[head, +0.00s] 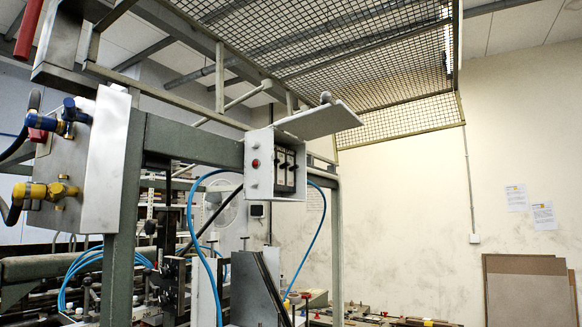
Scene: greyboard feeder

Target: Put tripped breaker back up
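A small grey breaker box (260,178) is fixed to the green-grey machine frame near the middle of the head view. Its flap cover (320,121) is swung up and stands open above it. Inside is a row of black breakers (286,168) with small levers, seen at an angle. The levers are too small to tell which one is down. A red round button (255,163) sits on the box's left face. Neither of my grippers is in view.
A green-grey beam (192,143) runs to the box from the left. Blue hoses (205,252) hang below it. Valves (48,190) stick out at the left. A mesh guard (370,60) hangs overhead. The space right of the box is open toward the wall.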

